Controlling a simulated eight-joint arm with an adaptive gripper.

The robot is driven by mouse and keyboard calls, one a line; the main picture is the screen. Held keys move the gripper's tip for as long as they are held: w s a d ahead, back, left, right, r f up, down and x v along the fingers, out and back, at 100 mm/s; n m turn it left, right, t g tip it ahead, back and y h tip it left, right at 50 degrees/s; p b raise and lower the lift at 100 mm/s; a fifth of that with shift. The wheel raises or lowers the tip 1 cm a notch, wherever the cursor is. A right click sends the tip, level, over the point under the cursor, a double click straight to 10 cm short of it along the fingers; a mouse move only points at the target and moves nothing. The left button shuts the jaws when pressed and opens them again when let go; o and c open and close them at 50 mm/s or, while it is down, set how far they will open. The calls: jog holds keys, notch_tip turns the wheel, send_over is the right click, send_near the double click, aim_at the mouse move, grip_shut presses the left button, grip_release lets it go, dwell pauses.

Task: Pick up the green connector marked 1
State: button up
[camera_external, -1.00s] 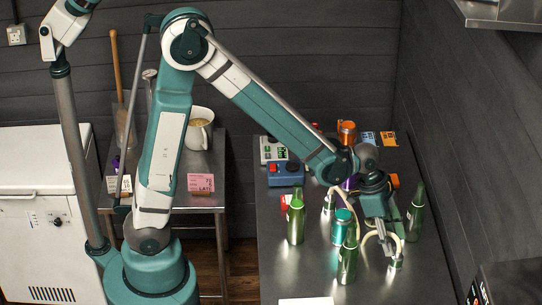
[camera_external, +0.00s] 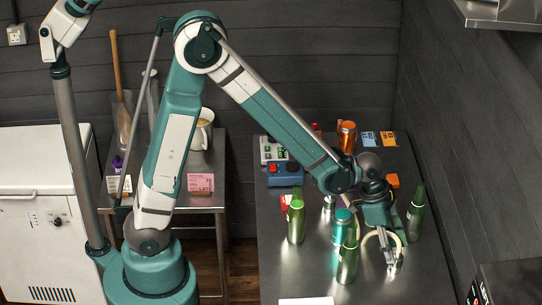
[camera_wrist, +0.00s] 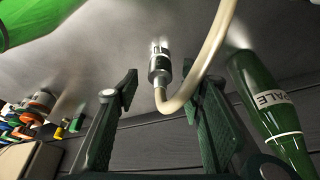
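A hose connector (camera_wrist: 160,65) with a silver body and dark bands stands on the metal table in the wrist view, with a cream hose (camera_wrist: 205,65) curving from it. No green colour or number 1 can be read on it. It also shows low at the right in the external view (camera_external: 397,262). My gripper (camera_wrist: 165,95) is open, with one finger on each side of the connector's line and the connector a little beyond the fingertips. In the external view my gripper (camera_external: 390,258) is down close beside it. Another connector (camera_external: 328,204) stands farther back.
Green bottles stand close by: one right of my gripper (camera_external: 416,213), one front left (camera_external: 347,262), one farther left (camera_external: 296,222). A teal canister (camera_external: 341,228) is between them. A blue control box (camera_external: 285,174) sits at the back left. The table's front left is mostly clear.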

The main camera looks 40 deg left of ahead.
aim_at(396, 256)
dwell(0.4)
jog(key=shift+b+x, duration=0.3)
jog(key=shift+x, duration=2.3)
jog(key=shift+c, duration=0.4)
jog(key=c, duration=0.9)
